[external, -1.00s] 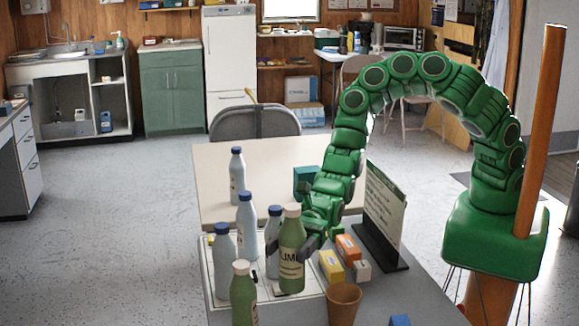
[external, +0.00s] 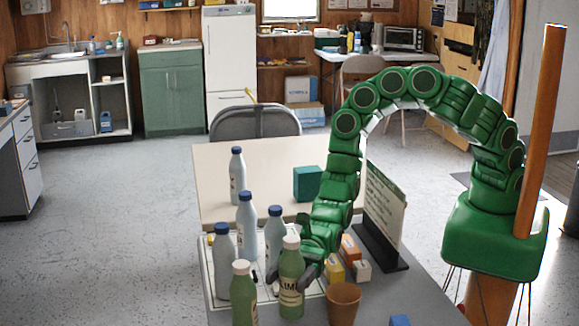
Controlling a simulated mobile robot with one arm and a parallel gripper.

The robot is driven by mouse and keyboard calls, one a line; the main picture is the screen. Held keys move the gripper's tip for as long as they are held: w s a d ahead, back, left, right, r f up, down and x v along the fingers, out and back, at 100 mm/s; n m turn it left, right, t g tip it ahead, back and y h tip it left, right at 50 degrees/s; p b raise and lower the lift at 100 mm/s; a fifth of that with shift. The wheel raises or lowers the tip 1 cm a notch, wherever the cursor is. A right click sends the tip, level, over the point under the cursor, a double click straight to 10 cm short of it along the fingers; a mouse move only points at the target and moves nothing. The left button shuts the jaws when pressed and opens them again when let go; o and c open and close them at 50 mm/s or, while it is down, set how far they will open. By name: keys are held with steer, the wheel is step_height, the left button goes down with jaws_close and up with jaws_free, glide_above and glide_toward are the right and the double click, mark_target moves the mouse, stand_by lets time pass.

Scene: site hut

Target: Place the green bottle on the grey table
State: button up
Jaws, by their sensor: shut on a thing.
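The bottle is upright at the front of the grey table (external: 425,294). I cannot tell whether its base touches the surface. A second green bottle (external: 243,295) with a white cap stands just left of it. Several pale bottles with blue caps stand behind and to the left, one of them (external: 222,262) on a white gridded board (external: 262,297).
A brown cup (external: 343,303) stands close right of the held bottle. Yellow, orange and white small boxes (external: 350,250) lie behind the cup, before an upright sign (external: 385,215). A teal box (external: 307,183) sits on the cream table (external: 275,155). The grey table's right front is mostly clear.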

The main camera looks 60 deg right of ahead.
mark_target(286, 292)
steer(key=shift+f, duration=1.6)
steer(key=shift+f, duration=0.15)
steer(key=o, duration=1)
steer(key=shift+o, duration=0.2)
steer(key=shift+r, duration=0.2)
steer(key=d, duration=0.7)
steer(key=shift+w+d, duration=0.25)
steer(key=shift+w, duration=0.2)
